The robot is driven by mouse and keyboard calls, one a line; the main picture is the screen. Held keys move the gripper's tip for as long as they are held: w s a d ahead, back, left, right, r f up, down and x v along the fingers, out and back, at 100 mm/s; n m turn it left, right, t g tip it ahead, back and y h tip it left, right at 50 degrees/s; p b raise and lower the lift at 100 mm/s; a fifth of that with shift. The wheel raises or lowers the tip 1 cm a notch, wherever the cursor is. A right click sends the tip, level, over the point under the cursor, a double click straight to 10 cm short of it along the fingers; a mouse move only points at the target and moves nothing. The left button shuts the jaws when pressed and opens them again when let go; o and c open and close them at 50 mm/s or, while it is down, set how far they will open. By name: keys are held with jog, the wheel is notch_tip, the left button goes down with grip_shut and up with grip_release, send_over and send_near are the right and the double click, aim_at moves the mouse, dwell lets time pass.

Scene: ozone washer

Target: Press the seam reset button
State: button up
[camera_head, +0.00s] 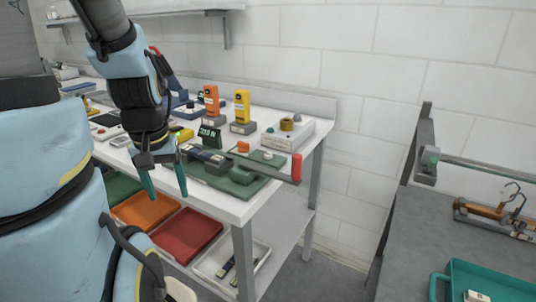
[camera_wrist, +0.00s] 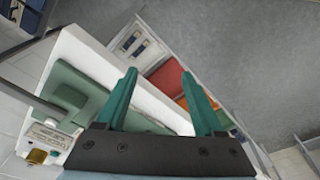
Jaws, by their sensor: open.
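My gripper (camera_head: 167,182) is open and empty, its two teal fingers pointing down just off the front edge of the white bench, left of the dark green sealing device (camera_head: 236,178). It also shows in the wrist view (camera_wrist: 159,76), with the fingers spread apart. The device has a long bar ending in a red handle (camera_head: 296,168) and a small pale round piece (camera_head: 268,155) on its base. Behind it stands a white box (camera_head: 283,138) with a gold knob (camera_head: 286,125) and a small green button-like piece (camera_head: 297,118). I cannot tell which piece is the seam reset button.
Orange (camera_head: 211,100) and yellow (camera_head: 242,106) upright units stand at the bench's back. Orange (camera_head: 147,210) and red (camera_head: 188,234) trays sit below the bench top. A grey table (camera_head: 450,235) with a teal tray (camera_head: 488,280) is at right. Floor between is clear.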

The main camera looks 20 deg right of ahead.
grip_shut()
dwell(0.3)
dwell(1.1)
